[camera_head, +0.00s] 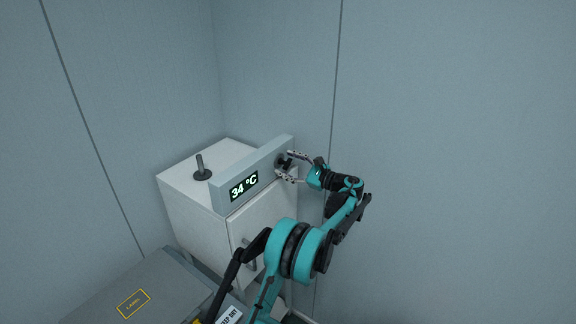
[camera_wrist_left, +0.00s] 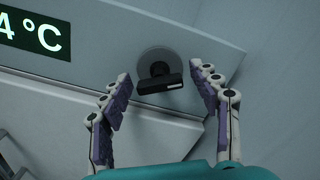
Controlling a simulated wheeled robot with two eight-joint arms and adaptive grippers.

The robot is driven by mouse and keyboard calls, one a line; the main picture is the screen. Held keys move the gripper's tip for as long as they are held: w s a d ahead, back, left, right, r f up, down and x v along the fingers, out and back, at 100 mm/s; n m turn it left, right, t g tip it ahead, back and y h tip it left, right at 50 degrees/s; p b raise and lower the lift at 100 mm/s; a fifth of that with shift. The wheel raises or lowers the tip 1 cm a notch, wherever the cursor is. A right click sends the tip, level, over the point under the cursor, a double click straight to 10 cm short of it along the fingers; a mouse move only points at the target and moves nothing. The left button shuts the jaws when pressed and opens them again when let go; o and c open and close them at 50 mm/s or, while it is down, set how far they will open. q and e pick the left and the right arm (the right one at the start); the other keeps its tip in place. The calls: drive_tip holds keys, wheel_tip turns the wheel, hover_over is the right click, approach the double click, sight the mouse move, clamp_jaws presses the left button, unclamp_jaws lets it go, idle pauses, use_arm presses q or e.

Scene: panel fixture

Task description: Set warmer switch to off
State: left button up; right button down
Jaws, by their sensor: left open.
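The warmer (camera_head: 193,222) is a white cabinet with a grey panel along its top front edge. Its display (camera_head: 244,186) reads 34 °C, and part of it shows in the left wrist view (camera_wrist_left: 34,33). The switch (camera_wrist_left: 159,78) is a black knob with a pale mark on a grey round plate; in the head view it (camera_head: 282,161) is partly hidden by the fingers. My left gripper (camera_head: 283,166) is open, its fingers on either side of the knob. In the left wrist view the gripper (camera_wrist_left: 163,92) shows gaps between both fingers and the knob. My right gripper is not in view.
A black upright peg on a round base (camera_head: 202,172) stands on the cabinet top. A door handle (camera_head: 249,254) is on the cabinet front. A grey box with a yellow-framed label (camera_head: 134,303) is at lower left. Walls stand close behind and to the right.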

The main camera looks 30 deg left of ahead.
use_arm(q)
drive_tip(key=c, duration=1.2)
drive_tip(key=n+b, duration=0.1)
drive_tip(key=n, duration=0.4)
drive_tip(key=shift+n+b, duration=0.3)
drive_tip(key=n+b, duration=0.1)
drive_tip(key=n, duration=0.5)
drive_tip(key=shift+o, duration=0.2)
drive_tip(key=shift+n, duration=0.3)
